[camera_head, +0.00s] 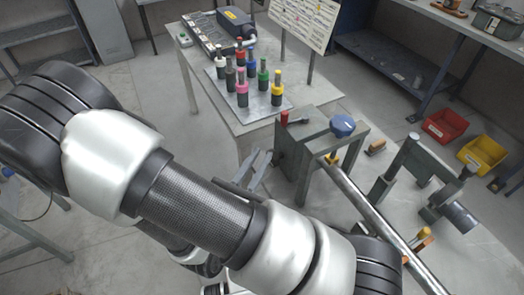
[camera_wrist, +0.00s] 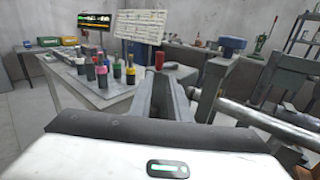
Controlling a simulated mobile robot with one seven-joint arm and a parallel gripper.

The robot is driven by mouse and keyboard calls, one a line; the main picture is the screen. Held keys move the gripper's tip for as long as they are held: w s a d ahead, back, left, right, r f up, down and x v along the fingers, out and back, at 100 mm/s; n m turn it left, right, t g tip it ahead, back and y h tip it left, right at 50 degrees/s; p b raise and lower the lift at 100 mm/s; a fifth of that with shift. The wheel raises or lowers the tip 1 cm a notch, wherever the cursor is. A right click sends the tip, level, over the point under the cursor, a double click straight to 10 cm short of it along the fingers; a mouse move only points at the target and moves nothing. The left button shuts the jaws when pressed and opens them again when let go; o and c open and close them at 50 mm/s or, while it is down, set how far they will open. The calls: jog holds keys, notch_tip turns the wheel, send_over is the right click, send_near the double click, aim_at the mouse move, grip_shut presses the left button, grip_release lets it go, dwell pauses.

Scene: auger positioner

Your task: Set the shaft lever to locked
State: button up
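A grey machine housing (camera_head: 292,152) carries a lever with a red grip (camera_head: 284,118) on its left and a blue knob (camera_head: 342,125) on top. No label shows which lever is the shaft lever. My gripper (camera_head: 259,160) is left of the housing, apart from it and below the red grip. In the wrist view my gripper (camera_wrist: 162,86) is open and empty. The red grip (camera_wrist: 159,60) shows just beyond the fingertips, and the blue knob (camera_wrist: 233,44) is to the right.
A table (camera_head: 325,97) with several coloured bottles and a metal plate stands behind the housing. A post and bracket (camera_head: 400,160) rise beside the shaft. An orange handle (camera_head: 423,236) lies farther right. Red (camera_head: 446,125) and yellow (camera_head: 482,153) bins are at the right. Open floor lies at the left.

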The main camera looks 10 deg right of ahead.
jog(key=w+m+g+h, duration=0.1)
jog(key=w+m, duration=0.1)
jog(key=m, duration=0.2)
jog(key=w+m+g+h, duration=0.1)
jog(key=w+m, duration=0.2)
jog(key=w+a+f+m+g+h, duration=0.1)
jog(key=w+m+h, duration=0.1)
jog(key=m, duration=0.2)
jog(key=shift+w+a+m+g, duration=0.1)
jog(key=shift+w+m+g, duration=0.2)
jog(key=shift+w, duration=0.1)
grip_shut()
jog(key=w+r+m+g+h, duration=0.1)
jog(key=w+m+g+h, duration=0.1)
jog(key=w+m+g, duration=0.55)
jog(key=d+m+t+p, duration=0.1)
jog(key=d+m, duration=0.3)
jog(key=d, duration=0.5)
jog(key=shift+r+t, duration=0.15)
jog(key=shift+t, duration=0.6)
jog(key=shift+d+m, duration=0.1)
jog(key=shift+m, duration=0.15)
